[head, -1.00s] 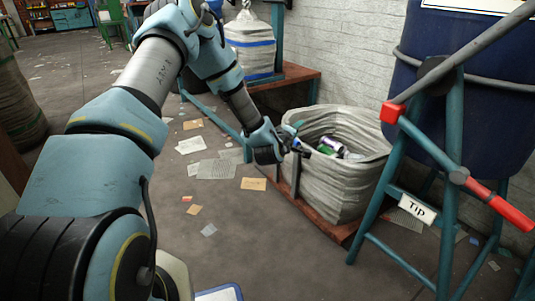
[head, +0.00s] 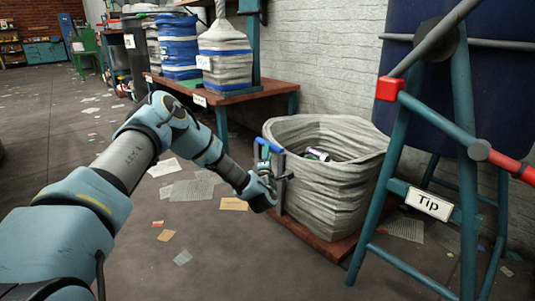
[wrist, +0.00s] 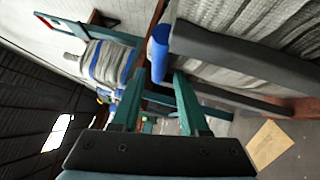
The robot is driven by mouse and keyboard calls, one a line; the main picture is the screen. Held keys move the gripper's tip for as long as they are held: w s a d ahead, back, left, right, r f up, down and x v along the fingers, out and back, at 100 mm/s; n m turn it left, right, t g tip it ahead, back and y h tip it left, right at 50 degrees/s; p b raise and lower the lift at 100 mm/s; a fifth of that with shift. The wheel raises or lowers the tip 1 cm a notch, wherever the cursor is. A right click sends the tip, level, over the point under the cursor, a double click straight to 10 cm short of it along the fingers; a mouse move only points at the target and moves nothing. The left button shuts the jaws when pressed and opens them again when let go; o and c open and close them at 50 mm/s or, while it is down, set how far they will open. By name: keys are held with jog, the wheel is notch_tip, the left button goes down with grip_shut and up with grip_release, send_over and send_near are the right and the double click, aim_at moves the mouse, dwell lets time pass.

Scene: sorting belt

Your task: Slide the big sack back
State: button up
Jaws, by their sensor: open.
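The big sack (head: 335,185) is a large grey-white woven sack, open at the top, standing on a low reddish-brown wooden base (head: 318,243). A can (head: 317,154) shows inside it; the rest of its contents is hidden. A bar with a blue grip (head: 268,147) stands at the sack's left side. My gripper (head: 279,180) is low beside that side, close to the bar. In the wrist view my gripper (wrist: 162,95) is open, its two teal fingers apart. The blue grip (wrist: 160,45) lies just past the fingertips; I cannot tell whether they touch. The sack (wrist: 255,25) fills the upper right there.
A teal stand with a sign reading "Tip" (head: 429,203) and a red-ended lever (head: 526,172) is right of the sack. Papers (head: 193,190) litter the open floor on the left.

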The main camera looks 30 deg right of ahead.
jog(key=shift+b+x, duration=0.65)
jog(key=shift+x, duration=1.5)
grip_shut()
